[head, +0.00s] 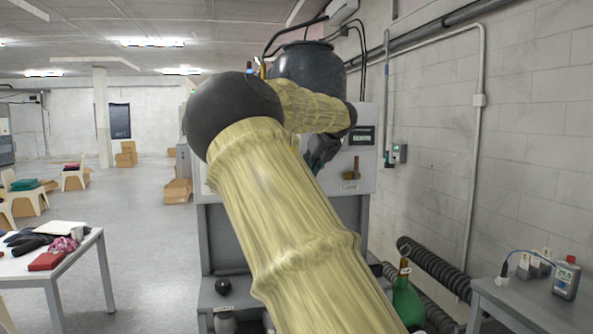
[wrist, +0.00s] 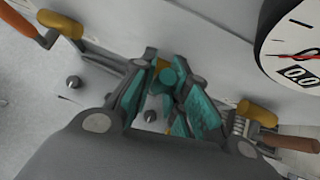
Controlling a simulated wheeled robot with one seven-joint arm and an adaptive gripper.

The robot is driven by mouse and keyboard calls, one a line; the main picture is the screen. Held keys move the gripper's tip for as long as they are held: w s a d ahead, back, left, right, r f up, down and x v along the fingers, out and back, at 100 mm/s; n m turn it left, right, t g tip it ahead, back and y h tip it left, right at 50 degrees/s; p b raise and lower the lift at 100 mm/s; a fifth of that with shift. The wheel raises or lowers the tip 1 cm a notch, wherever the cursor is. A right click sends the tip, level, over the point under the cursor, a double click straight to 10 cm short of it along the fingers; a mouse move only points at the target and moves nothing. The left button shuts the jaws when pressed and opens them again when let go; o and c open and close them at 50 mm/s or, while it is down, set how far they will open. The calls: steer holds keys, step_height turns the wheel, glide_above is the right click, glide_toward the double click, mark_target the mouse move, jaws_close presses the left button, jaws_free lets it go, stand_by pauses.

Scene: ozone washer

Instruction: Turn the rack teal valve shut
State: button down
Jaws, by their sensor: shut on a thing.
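The teal valve (wrist: 168,77) shows in the wrist view as a small teal handle on a brass-coloured fitting against the pale rack panel. My gripper (wrist: 170,70) is closed around it, one finger on each side, with teal inner pads beside the handle. The fingers hide part of the valve, so its exact turn angle cannot be told. In the head view my gripper (head: 322,150) is at the front of the grey rack cabinet (head: 358,184), and my arm hides most of that spot and the valve.
A white gauge (wrist: 296,45) reading 0.0 is close at the right. Brass valves with orange-brown handles flank my gripper, left (wrist: 62,25) and right (wrist: 257,113). A dark tank (head: 308,66) tops the rack.

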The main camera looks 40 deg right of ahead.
steer(key=shift+a+f+h, duration=0.15)
steer(key=shift+f+h, duration=0.1)
steer(key=shift+h, duration=0.05)
steer(key=shift+g, duration=0.3)
steer(key=c, duration=1.4)
jaws_free()
steer(key=shift+r, duration=0.1)
steer(key=v, duration=1.2)
steer(key=shift+s, duration=0.1)
